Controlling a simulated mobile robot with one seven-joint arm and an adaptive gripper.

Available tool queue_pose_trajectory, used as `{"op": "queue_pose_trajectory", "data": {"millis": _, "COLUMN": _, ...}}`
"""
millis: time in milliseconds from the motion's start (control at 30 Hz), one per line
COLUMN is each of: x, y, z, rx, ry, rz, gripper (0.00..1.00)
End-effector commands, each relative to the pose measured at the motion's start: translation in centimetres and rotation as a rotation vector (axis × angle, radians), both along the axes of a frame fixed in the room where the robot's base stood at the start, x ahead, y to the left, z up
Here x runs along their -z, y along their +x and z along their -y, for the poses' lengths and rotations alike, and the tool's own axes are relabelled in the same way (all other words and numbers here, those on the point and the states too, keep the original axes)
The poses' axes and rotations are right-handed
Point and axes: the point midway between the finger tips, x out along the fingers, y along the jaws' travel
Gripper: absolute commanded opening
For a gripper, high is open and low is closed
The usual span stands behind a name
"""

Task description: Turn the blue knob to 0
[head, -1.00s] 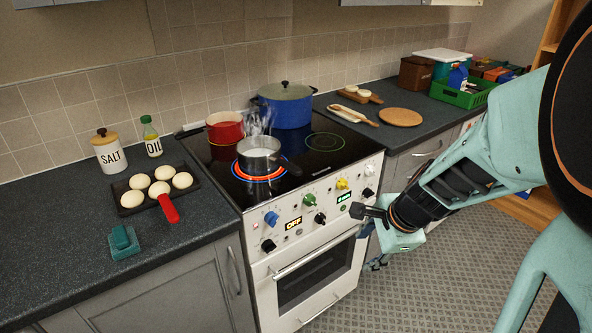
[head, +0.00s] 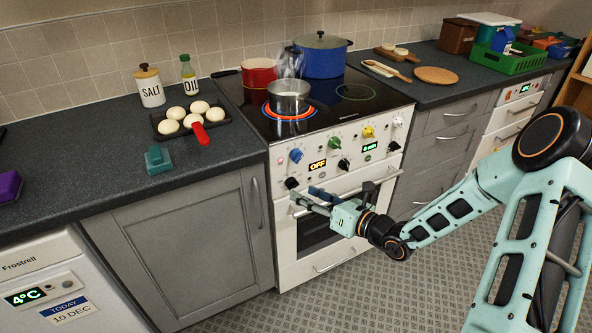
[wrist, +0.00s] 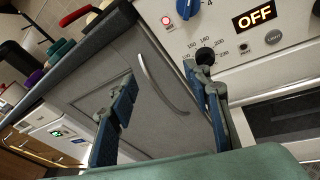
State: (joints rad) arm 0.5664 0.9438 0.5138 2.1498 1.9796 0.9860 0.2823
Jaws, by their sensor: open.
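The blue knob (head: 296,156) is on the left of the stove's white front panel, above a black knob (head: 291,183) and left of a display reading OFF (head: 317,165). My gripper (head: 305,198) is below and apart from the blue knob, in front of the panel's lower left part. Its two fingers are spread with nothing between them. In the wrist view, my gripper (wrist: 160,95) has its right finger near the black knob, which is partly hidden.
A steaming pot (head: 289,97) stands on a glowing red hob ring. A red pot (head: 259,72) and a blue pot (head: 322,56) stand behind it. Green, yellow, white and black knobs line the panel. The oven handle (head: 372,183) juts out near my gripper.

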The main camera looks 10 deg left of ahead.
Motion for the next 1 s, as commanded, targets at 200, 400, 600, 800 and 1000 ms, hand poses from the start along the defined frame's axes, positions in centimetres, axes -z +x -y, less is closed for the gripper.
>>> {"op": "queue_pose_trajectory", "data": {"millis": 200, "x": -2.0, "y": 4.5, "z": 3.9, "rx": 0.221, "ry": 0.198, "rz": 0.010, "gripper": 0.45}}
{"op": "queue_pose_trajectory", "data": {"millis": 400, "x": -2.5, "y": 6.1, "z": 3.8, "rx": 0.252, "ry": 0.223, "rz": 0.015, "gripper": 0.45}}
{"op": "queue_pose_trajectory", "data": {"millis": 600, "x": -2.4, "y": 8.8, "z": 1.4, "rx": 0.247, "ry": 0.222, "rz": 0.014, "gripper": 0.45}}
{"op": "queue_pose_trajectory", "data": {"millis": 800, "x": -2.4, "y": 11.6, "z": -0.9, "rx": 0.247, "ry": 0.220, "rz": 0.013, "gripper": 0.45}}
{"op": "queue_pose_trajectory", "data": {"millis": 1000, "x": -2.4, "y": 13.2, "z": -2.1, "rx": 0.247, "ry": 0.220, "rz": 0.013, "gripper": 0.45}}
